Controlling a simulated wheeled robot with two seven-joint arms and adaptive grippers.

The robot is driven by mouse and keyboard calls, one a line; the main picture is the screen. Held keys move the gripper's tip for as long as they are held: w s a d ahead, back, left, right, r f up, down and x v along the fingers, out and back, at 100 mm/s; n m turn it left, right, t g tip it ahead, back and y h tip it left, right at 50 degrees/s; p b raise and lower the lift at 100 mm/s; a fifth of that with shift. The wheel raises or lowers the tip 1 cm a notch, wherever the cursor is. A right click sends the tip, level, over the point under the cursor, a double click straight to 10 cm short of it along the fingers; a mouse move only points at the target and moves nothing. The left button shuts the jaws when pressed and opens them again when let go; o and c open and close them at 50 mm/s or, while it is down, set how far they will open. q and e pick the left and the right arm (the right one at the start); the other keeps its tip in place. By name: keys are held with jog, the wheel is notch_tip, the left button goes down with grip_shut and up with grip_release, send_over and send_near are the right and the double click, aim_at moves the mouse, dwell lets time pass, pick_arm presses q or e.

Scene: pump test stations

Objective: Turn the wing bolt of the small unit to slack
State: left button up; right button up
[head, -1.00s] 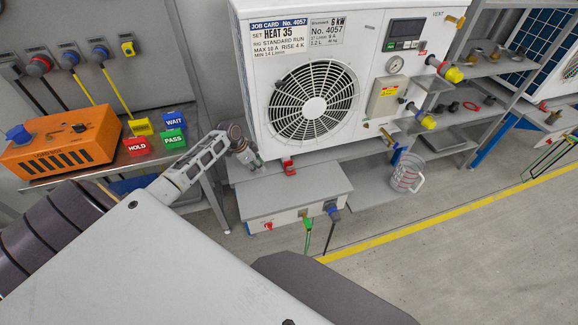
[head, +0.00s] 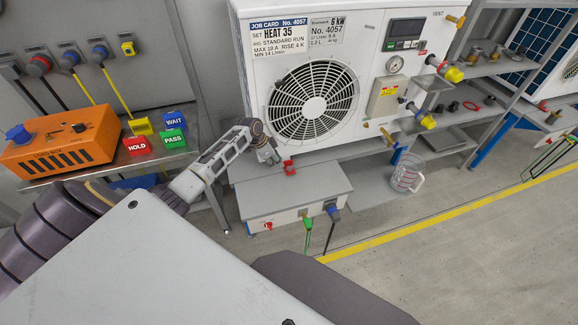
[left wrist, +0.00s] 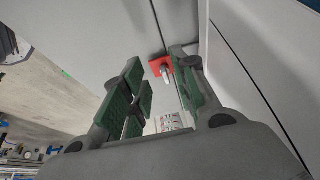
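A white unit (head: 375,20) with a round fan grille stands on a grey bench, marked 6 kW. A small red clamp-like part (head: 289,168) sits at its lower front edge; which unit the task calls small I cannot tell. In the left wrist view the red part (left wrist: 160,67) carries a short silvery bolt (left wrist: 167,75); its wing shape is not clear. My left gripper (head: 272,159) is just left of the red part in the head view. In the left wrist view its green-padded fingers (left wrist: 160,92) are apart and empty, with the red part beyond them. My right gripper is out of view.
A grey box (head: 295,200) with cables stands below the unit. A measuring jug (head: 406,173) stands to its right. An orange box (head: 62,143) and HOLD (head: 138,146), WAIT and PASS blocks lie on the left table. Shelves with fittings (head: 475,52) are at right.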

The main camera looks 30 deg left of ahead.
aim_at(289, 167)
pick_arm(q)
jog(key=w+d, duration=0.2)
jog(key=w, duration=0.1)
jog(key=shift+d, duration=0.35)
jog(key=shift+b+x, duration=0.4)
jog(key=shift+x, duration=1.8)
jog(key=shift+w+d+f, duration=0.1)
jog(key=shift+f, duration=0.15)
grip_shut()
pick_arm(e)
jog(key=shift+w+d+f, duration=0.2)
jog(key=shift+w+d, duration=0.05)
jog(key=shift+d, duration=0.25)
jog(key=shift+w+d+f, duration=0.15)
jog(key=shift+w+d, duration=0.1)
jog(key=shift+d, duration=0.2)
